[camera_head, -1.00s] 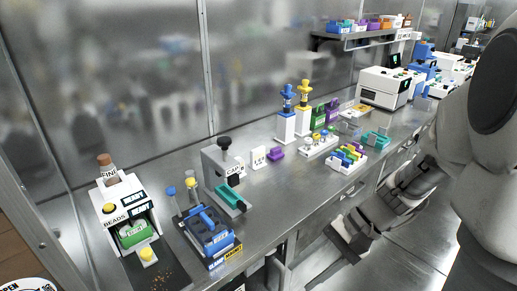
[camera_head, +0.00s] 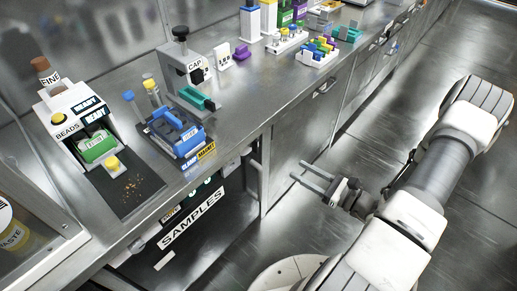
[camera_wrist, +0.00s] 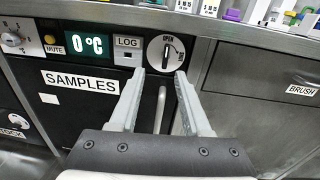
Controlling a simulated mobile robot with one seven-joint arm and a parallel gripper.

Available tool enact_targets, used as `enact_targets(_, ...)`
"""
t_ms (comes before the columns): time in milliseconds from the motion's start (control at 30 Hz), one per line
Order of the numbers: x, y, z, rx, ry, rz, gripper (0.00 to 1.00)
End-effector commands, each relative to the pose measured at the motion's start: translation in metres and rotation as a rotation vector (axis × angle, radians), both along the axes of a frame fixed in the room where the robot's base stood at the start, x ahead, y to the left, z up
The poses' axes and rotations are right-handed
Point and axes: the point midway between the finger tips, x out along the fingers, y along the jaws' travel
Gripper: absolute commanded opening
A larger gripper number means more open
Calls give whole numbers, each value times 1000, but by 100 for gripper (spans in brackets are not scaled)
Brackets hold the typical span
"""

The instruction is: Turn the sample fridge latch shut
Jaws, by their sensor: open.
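The sample fridge (camera_head: 165,262) has a dark front under the bench, with a white SAMPLES label; the front also shows in the wrist view (camera_wrist: 55,105). Its latch (camera_wrist: 166,53) is a round dial with a dark, roughly upright bar in the wrist view, with OPEN marked at the top. The head view does not show the dial clearly. My gripper (camera_wrist: 160,74) is open and empty, its fingertips just below the dial in the picture and apparently short of it. In the head view my gripper (camera_head: 301,171) is in front of the bench, right of the fridge.
A vertical bar handle (camera_wrist: 160,108) is below the latch. The 0 °C display (camera_wrist: 87,44), LOG panel (camera_wrist: 127,50) and another knob (camera_wrist: 14,40) lie to its left. A BRUSH drawer (camera_wrist: 265,80) is at right. The floor (camera_head: 345,150) before the cabinets is clear.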

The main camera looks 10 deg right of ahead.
Motion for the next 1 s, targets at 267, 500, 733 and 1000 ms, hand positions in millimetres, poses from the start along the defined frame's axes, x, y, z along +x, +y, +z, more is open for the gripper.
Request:
enact_targets(267,7,-3,-14,35,10,-65,48)
enact_targets(500,43,24,-14,34,8,-59,48)
enact_targets(733,84,54,-15,32,9,-58,48)
enact_targets(1000,124,83,-14,32,9,-60,48)
